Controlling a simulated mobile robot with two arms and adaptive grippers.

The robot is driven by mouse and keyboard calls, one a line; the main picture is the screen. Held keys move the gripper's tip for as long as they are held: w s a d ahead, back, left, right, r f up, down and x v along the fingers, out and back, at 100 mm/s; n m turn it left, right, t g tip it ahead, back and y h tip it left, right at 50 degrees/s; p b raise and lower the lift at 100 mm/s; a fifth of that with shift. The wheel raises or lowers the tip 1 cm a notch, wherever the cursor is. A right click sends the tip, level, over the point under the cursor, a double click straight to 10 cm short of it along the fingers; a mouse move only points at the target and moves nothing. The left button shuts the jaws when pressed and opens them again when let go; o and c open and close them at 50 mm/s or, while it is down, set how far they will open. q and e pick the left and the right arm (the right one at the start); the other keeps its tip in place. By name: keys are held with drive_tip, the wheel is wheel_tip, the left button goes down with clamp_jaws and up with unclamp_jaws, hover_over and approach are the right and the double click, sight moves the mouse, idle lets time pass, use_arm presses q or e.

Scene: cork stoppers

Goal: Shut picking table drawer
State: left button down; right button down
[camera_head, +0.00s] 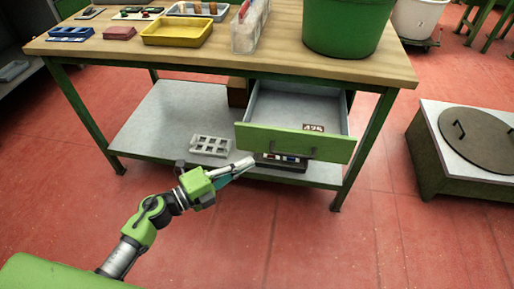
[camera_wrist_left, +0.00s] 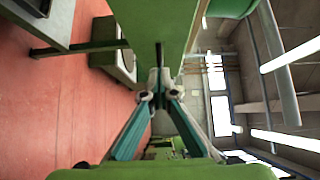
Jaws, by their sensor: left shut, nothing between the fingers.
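The picking table's drawer (camera_head: 298,105) is pulled out in the head view, with its grey inside showing. Its green front (camera_head: 270,138) faces me and has a small dark handle near the middle. My left gripper (camera_head: 250,162) is shut and empty, with its tips just below and in front of the left half of the drawer front. I cannot tell whether they touch it. In the left wrist view the shut fingertips (camera_wrist_left: 159,92) lie close to a green panel (camera_wrist_left: 150,25), likely the drawer front. My right gripper is not in view.
The wooden tabletop (camera_head: 230,55) carries a yellow tray (camera_head: 178,31), a blue tray (camera_head: 70,33) and a green bucket (camera_head: 345,25). A grey lower shelf (camera_head: 150,115) holds a pale tray with holes (camera_head: 210,145). A low box with a round lid (camera_head: 480,135) stands right. Red floor is clear in front.

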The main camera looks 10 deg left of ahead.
sight(269, 142)
use_arm(q)
drive_tip(key=w, duration=0.1)
drive_tip(key=w+d, duration=0.1)
drive_tip(key=w, duration=0.1)
drive_tip(key=w+d, duration=0.1)
drive_tip(key=w, duration=0.1)
drive_tip(key=shift+d, duration=0.15)
drive_tip(key=shift+w, duration=0.65)
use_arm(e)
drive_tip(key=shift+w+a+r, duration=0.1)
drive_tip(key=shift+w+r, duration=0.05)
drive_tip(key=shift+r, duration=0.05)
